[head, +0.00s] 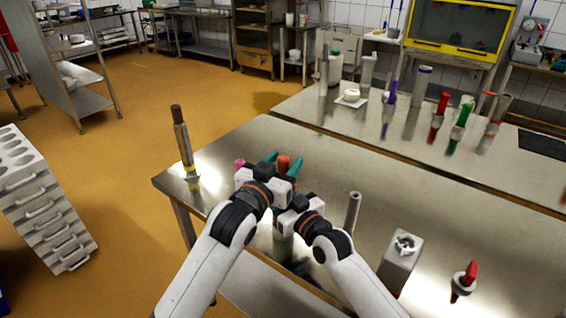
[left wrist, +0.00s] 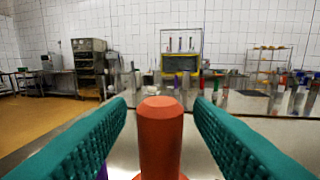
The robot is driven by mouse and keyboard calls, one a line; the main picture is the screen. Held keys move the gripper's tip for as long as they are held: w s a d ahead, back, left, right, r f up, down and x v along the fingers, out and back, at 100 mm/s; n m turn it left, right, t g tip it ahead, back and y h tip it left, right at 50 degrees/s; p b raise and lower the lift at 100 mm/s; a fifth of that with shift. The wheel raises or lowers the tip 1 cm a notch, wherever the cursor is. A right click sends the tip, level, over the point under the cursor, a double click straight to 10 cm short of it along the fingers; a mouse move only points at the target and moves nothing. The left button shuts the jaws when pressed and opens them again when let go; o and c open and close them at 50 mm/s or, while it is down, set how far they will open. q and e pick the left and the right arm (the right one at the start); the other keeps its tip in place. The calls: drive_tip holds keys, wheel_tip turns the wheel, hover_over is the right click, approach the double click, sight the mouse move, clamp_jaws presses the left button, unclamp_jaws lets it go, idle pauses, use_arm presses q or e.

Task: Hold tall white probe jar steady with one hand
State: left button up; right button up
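A pale, whitish upright cylinder (head: 283,246), which may be the tall white probe jar, shows partly between my two forearms, below the grippers; its top is hidden. An orange-red rounded handle (head: 284,163) stands up between the teal fingers of my left gripper (head: 282,160). In the left wrist view the handle (left wrist: 161,138) is between the fingers with a gap on both sides, so the left gripper (left wrist: 160,103) is open around it. My right gripper (head: 288,212) is close against the left one; its fingers are hidden.
The steel table (head: 330,165) carries a brown-topped tool (head: 185,145) at its left corner, a grey tube (head: 352,211), a grey box (head: 400,262) and a red-handled item (head: 465,278). A pink knob (head: 240,163) shows beside the left gripper. Several coloured tools stand on the farther table.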

use_arm(q)
drive_tip(key=v, duration=1.2)
idle(0.6)
use_arm(e)
drive_tip(key=o, duration=1.2)
drive_tip(key=shift+c, duration=0.2)
drive_tip(key=shift+s, duration=0.1)
